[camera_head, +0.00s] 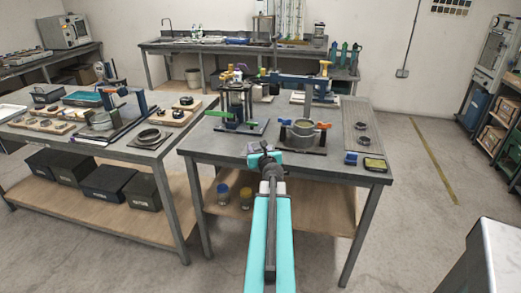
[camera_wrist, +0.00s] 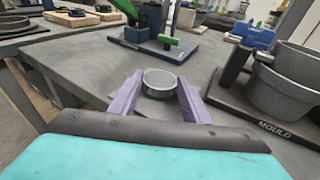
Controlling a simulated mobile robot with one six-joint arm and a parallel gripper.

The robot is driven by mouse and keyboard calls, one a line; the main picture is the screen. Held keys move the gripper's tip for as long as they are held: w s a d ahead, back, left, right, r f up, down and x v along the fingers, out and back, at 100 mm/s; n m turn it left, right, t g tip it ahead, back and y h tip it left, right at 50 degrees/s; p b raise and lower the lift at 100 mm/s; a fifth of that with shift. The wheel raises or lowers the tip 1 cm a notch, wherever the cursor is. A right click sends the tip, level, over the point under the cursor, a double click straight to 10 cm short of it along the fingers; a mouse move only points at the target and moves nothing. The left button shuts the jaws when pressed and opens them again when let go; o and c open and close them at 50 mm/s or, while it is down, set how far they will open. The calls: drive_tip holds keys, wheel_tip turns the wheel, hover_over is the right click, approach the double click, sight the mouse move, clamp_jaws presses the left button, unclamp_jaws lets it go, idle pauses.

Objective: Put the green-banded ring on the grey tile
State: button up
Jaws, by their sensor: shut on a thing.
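My gripper (camera_head: 265,157) is at the front edge of the right-hand table. In the wrist view its two purple fingers (camera_wrist: 160,88) are shut on a small round grey ring (camera_wrist: 161,91) with a dark green band low on its side. The ring is upright, its open top facing up. A flat grey patch (camera_wrist: 152,110), which looks like the grey tile, shows below and in front of the ring between the fingers. I cannot tell whether the ring touches it. In the head view the ring and tile are too small to make out clearly.
A mould stand (camera_wrist: 268,115) with grey cups is right of my gripper; it also shows in the head view (camera_head: 303,136). A blue-based fixture with a green lever (camera_wrist: 155,40) stands behind. A yellow-topped block (camera_head: 374,164) lies at the right. Bare tabletop (camera_wrist: 70,62) lies left.

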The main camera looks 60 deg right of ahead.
drive_tip(key=shift+f, duration=0.2)
drive_tip(key=o, duration=1.2)
drive_tip(key=shift+r, duration=0.1)
